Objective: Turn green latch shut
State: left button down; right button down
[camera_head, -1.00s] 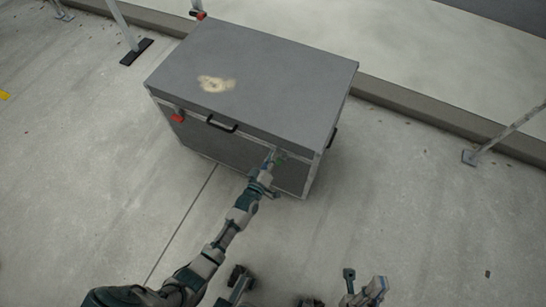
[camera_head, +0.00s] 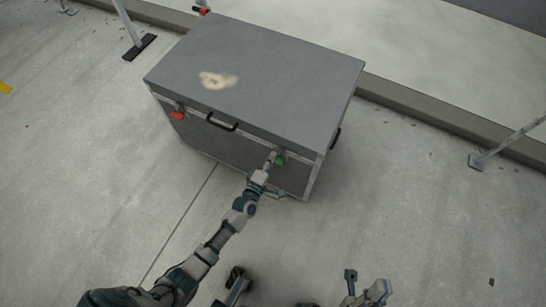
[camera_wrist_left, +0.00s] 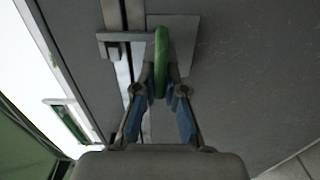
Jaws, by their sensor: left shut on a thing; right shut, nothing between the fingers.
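A large grey case (camera_head: 252,75) stands on the concrete with its lid down. The green latch (camera_head: 280,160) is on its front face near the right corner. My right gripper (camera_head: 350,275) is low in the head view, shut and empty, away from the case.
A red latch (camera_head: 177,115) sits on the left of the case's front. A black handle (camera_head: 222,122) is between the two latches. A kerb (camera_head: 420,115) runs behind the case, and a metal stand (camera_head: 480,160) is at right. Open floor lies in front.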

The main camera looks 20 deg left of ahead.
pick_arm(q)
jog(key=shift+s+f, duration=0.1)
jog(key=shift+f, duration=0.2)
jog(key=c, duration=1.2)
grip_release()
jog(key=shift+c, duration=0.2)
jog(key=shift+r, duration=0.1)
jog(key=shift+s, duration=0.25)
jog(key=s, duration=1.1)
jog(key=shift+s+a, duration=0.2)
jog(key=shift+a, duration=0.05)
